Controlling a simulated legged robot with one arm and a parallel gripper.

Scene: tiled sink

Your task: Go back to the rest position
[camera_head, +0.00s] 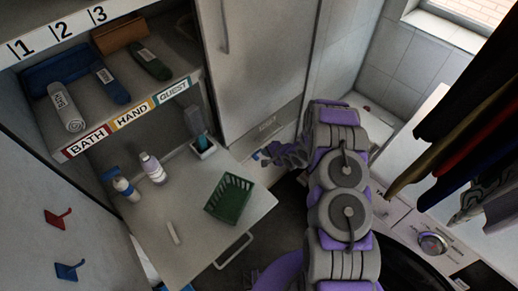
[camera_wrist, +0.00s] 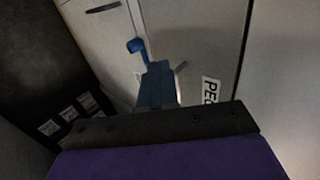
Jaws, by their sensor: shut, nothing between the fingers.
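My arm reaches from the bottom of the head view up past the right of the counter and bends left at its far end. My gripper (camera_head: 264,155) is there, in front of the pale cabinet and beyond the counter's right edge, partly hidden by the arm.
The counter (camera_head: 190,230) holds a green basket (camera_head: 229,198), bottles (camera_head: 152,168) and a white bar (camera_head: 173,233). Shelves with towels (camera_head: 66,107) stand left. A washing machine (camera_head: 432,243) and hanging clothes (camera_head: 440,150) are close right of my arm. A PEG label (camera_wrist: 210,92) shows.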

